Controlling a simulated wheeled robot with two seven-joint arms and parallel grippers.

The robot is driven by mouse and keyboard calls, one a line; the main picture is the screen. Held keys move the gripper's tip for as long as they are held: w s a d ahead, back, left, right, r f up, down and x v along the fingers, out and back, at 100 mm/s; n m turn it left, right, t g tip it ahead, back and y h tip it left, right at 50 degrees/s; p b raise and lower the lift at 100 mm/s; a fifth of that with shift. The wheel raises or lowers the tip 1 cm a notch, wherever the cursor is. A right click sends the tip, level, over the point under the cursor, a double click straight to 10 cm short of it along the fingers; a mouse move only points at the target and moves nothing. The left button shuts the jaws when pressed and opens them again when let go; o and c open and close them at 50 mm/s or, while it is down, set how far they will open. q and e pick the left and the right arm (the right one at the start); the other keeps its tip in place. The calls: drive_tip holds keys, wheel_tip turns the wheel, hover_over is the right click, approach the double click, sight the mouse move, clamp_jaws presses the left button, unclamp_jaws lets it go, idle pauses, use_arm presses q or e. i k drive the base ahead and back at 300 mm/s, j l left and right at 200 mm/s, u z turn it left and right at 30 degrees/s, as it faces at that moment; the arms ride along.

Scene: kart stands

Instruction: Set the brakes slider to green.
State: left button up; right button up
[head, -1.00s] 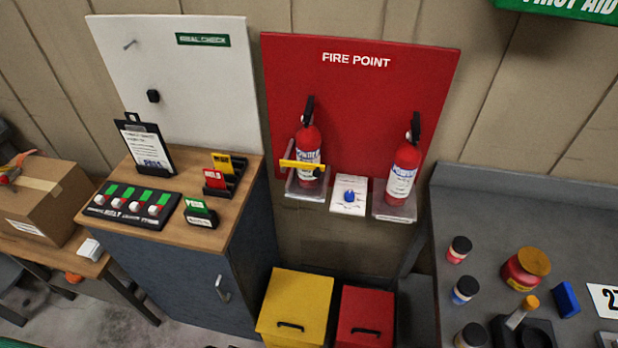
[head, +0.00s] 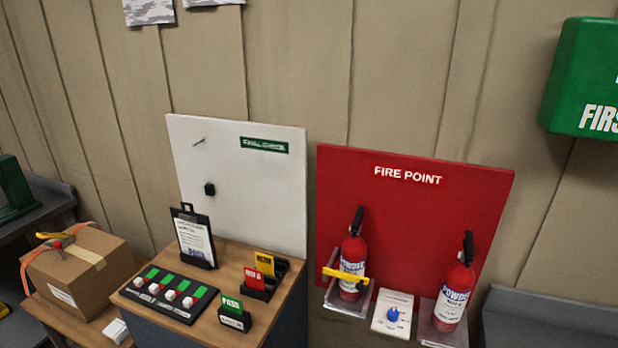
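A black slider panel (head: 163,294) lies on the wooden top of a cabinet in the lower left of the head view. It has several sliders in a row, each with a white knob. The knobs sit at the near part of their tracks, and green patches show uncovered behind them. Small red areas show beside the knobs. The slider names are too small to read, so I cannot tell which one is brakes. Neither of my grippers is in view.
A clipboard (head: 194,238) stands behind the panel. A green card holder (head: 233,314) and a rack with red and yellow cards (head: 262,275) stand to its right. A cardboard box (head: 80,265) is at left. Fire extinguishers (head: 352,265) (head: 455,295) stand before the red board.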

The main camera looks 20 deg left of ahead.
sight(138, 281)
drive_tip(key=u, duration=1.45)
